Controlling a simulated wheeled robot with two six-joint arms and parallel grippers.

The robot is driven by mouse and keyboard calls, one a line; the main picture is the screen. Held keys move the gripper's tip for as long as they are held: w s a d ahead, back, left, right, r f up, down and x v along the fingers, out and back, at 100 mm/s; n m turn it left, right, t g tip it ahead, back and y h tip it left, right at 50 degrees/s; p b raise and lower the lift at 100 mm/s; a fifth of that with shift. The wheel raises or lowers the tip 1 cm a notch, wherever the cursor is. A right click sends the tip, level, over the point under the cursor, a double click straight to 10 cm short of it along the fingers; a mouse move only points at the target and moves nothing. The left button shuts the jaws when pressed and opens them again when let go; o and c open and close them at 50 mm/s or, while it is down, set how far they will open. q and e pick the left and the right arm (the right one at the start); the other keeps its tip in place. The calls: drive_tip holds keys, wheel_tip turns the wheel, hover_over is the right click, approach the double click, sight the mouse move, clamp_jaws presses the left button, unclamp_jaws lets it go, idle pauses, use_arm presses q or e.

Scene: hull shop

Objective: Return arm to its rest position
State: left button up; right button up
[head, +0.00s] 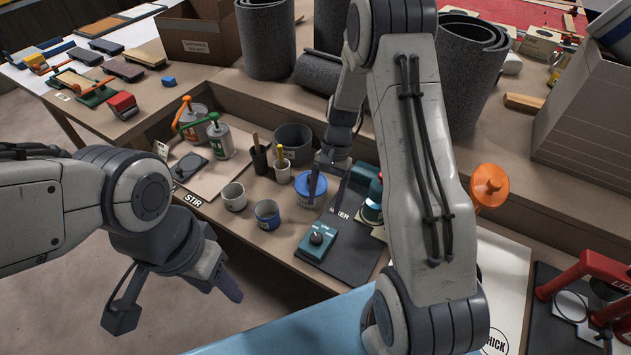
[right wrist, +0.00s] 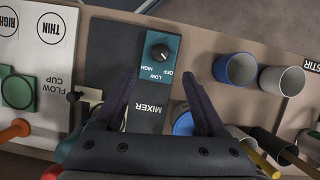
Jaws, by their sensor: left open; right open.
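My right arm (head: 425,170) reaches over the bench from the right in the head view. Its gripper (head: 325,195) is open, pointing down above the mixer area next to the blue-lidded can (head: 311,184). In the right wrist view the right gripper's (right wrist: 160,92) two dark fingers are spread with nothing between them. The teal mixer control box (right wrist: 158,82) shows beyond the fingertips; it also shows in the head view (head: 316,241). My left gripper (head: 175,300) is open and empty, in front of the bench at lower left, over the floor.
Solvent cans (head: 219,140) and a dark pot (head: 293,143) stand behind. An orange-handled item (head: 489,186) and a red stand (head: 590,275) are at right. Grey rolls (head: 265,40) stand on the raised shelf.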

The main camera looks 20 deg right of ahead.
drive_tip(key=s+a+r+n+h+p, duration=0.1)
drive_tip(key=s+a+r+n+p, duration=0.2)
drive_tip(key=a+r, duration=0.35)
drive_tip(key=s+a+r+n+h, duration=0.1)
drive_tip(key=s+a+r+n, duration=0.3)
drive_tip(key=r, duration=0.4)
drive_tip(key=s+a+r+n+t+p, duration=0.1)
drive_tip(key=s+a+r+n, duration=0.1)
drive_tip(key=s+r+n, duration=0.2)
drive_tip(key=s+a+r+n+t+p, duration=0.2)
drive_tip(key=s+r+n, duration=0.3)
drive_tip(key=s, duration=0.5)
drive_tip(key=shift+s+a+r+n, duration=0.25)
drive_tip(key=shift+a+r+n, duration=0.1)
drive_tip(key=shift+a, duration=0.5)
